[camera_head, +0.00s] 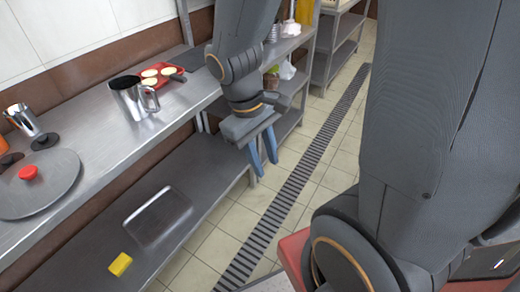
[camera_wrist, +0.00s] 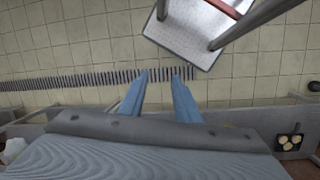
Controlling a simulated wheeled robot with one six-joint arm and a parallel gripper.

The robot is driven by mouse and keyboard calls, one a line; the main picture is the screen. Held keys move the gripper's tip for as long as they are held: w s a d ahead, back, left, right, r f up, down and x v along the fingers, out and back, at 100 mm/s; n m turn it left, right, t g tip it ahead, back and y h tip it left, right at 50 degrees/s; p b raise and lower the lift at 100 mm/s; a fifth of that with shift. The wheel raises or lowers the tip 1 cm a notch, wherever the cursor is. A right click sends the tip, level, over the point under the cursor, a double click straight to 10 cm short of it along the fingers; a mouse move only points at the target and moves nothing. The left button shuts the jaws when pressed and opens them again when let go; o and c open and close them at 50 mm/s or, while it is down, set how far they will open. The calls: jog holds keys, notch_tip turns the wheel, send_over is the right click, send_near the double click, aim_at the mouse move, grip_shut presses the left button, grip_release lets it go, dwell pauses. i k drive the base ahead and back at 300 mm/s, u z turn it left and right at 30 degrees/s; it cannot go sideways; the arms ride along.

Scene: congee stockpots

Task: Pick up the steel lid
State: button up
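The steel lid (camera_head: 38,184) is a round grey disc with a red knob (camera_head: 28,173). It lies flat on the steel counter at the left edge of the head view. My gripper (camera_head: 264,160) hangs with blue fingers pointing down, beyond the counter's edge above the tiled floor, well to the right of the lid. In the wrist view the two blue fingers (camera_wrist: 158,78) are apart with nothing between them. The lid does not show in the wrist view.
A steel pitcher (camera_head: 133,98) and a red tray (camera_head: 160,76) with pale round items stand on the counter (camera_head: 120,155). A steel cup (camera_head: 24,121) is behind the lid. The lower shelf holds a metal tray (camera_head: 158,217) and a yellow block (camera_head: 120,264). A drain grate (camera_head: 300,180) crosses the floor.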

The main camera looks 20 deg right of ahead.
aim_at(39, 180)
jog(key=u, duration=2.3)
jog(key=i, duration=0.8)
jog(key=z, duration=2.2)
